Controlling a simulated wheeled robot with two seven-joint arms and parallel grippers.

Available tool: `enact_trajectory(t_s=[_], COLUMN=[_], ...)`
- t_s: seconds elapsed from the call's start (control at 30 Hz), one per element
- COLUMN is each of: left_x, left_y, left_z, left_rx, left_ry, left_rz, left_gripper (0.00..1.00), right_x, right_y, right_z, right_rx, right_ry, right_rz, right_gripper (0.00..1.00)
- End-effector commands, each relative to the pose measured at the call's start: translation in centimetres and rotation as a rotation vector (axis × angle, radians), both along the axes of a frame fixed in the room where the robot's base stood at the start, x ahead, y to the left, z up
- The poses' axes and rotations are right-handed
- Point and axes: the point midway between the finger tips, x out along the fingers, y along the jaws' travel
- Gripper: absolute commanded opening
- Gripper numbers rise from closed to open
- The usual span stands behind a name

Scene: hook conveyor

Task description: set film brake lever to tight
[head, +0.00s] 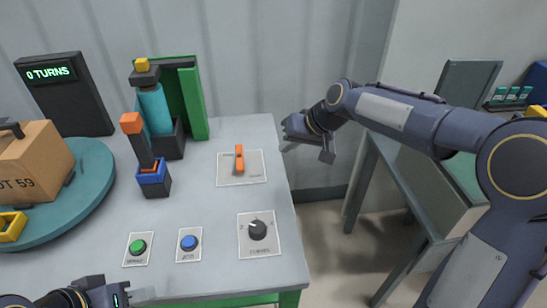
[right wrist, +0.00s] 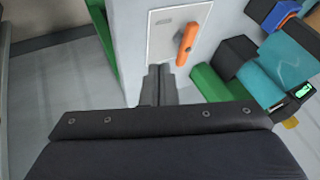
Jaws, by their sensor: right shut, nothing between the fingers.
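An orange lever (head: 239,159) stands on a pale plate (head: 226,181) near the right edge of the table. In the right wrist view the orange lever (right wrist: 187,43) sits over a slot in the plate (right wrist: 164,40); the plate's markings are too small to read. A second, dark lever with an orange knob (head: 131,123) rises from a blue and black block beside a teal roll (head: 153,108). My right gripper (head: 327,154) is shut and empty, right of the plate and apart from the orange lever. My left gripper (head: 138,296) is at the bottom left, mostly cut off.
A green button (head: 138,247), a blue button (head: 189,243) and a black knob (head: 257,230) are at the table's front. A brown box (head: 32,165) stands on a teal turntable (head: 95,180) at left. A display (head: 62,92) reads "0 TURNS". A gap separates the table from the right bench.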

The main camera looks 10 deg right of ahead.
Motion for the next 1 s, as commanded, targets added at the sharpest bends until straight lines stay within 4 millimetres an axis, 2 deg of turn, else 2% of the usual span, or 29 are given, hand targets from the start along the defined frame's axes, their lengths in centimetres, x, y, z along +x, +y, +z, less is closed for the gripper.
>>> enact_trajectory(t_s=[0.1, 0.43, 0.57, 1.0], left_x=[0.0, 0.0, 0.0, 0.0], left_y=[0.0, 0.0, 0.0, 0.0], left_z=[-0.2, -0.1, -0.1, 0.4], left_rx=[0.000, 0.000, 0.000, 0.000], left_ry=[0.000, -0.001, -0.001, 0.000], left_rz=[0.000, 0.000, 0.000, 0.000], left_gripper=[0.36, 0.36, 0.36, 0.36], right_x=[0.5, 0.6, 0.9, 4.1], right_y=[0.4, 0.4, 0.9, 5.1], right_z=[-0.4, -0.5, -1.3, -8.3], right_rx=[0.002, 0.001, 0.001, 0.000], right_ry=[-0.001, 0.000, 0.002, 0.004], right_rz=[0.005, 0.005, 0.005, 0.006], right_gripper=[0.00, 0.00, 0.00, 0.00])
